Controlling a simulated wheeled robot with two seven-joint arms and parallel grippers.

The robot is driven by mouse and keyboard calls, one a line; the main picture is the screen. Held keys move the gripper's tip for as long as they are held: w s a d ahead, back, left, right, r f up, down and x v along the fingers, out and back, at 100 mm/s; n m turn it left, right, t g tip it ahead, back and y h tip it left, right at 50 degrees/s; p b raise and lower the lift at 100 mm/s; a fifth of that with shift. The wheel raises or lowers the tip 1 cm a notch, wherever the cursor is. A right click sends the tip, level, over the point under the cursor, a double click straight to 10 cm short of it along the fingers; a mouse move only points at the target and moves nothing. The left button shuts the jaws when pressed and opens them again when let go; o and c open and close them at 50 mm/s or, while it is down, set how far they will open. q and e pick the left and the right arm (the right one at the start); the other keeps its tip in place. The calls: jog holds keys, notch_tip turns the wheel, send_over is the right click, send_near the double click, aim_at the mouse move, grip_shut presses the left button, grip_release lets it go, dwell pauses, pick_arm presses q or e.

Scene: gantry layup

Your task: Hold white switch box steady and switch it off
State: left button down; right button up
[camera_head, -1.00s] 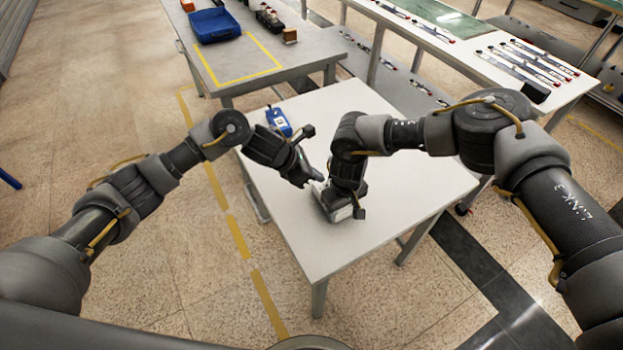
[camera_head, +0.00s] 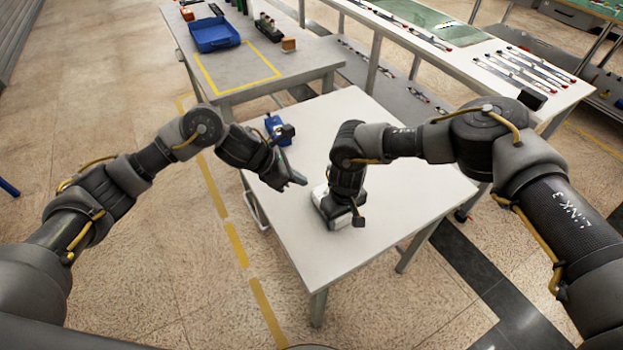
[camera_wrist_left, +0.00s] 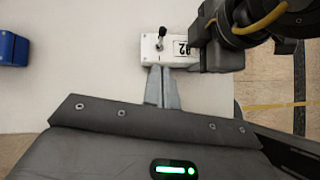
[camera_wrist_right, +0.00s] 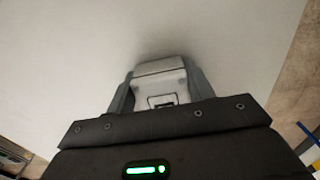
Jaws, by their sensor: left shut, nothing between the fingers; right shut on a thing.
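The white switch box (camera_head: 335,214) lies on the white table under my right gripper (camera_head: 347,208). In the right wrist view, the right fingers (camera_wrist_right: 160,85) are shut on the box (camera_wrist_right: 158,68), one on each side. In the left wrist view, the box (camera_wrist_left: 152,54) shows a dark toggle lever (camera_wrist_left: 161,38) pointing to the top of the picture and a partly hidden label (camera_wrist_left: 181,48). My left gripper (camera_head: 302,181) is shut and empty, beside the box in the head view. Its fingertips (camera_wrist_left: 161,70) appear just below the box's near edge in the left wrist view; contact is unclear.
A blue device (camera_head: 278,128) sits at the white table's (camera_head: 380,240) far left edge. Behind stands a grey table (camera_head: 290,65) with a blue bin (camera_head: 214,35). A bench (camera_head: 470,65) with strips is at back right. The white table's front is clear.

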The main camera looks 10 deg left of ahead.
pick_arm(q)
jog(key=a+r, duration=0.3)
jog(key=r, duration=0.5)
jog(key=shift+s+r, duration=0.2)
jog(key=shift+s, duration=0.25)
pick_arm(e)
jog(key=o, duration=1.2)
jog(key=shift+c, duration=0.2)
notch_tip(320, 180, up, 12)
pick_arm(q)
jog(key=shift+f, duration=0.1)
pick_arm(e)
jog(key=shift+s+f, duration=0.1)
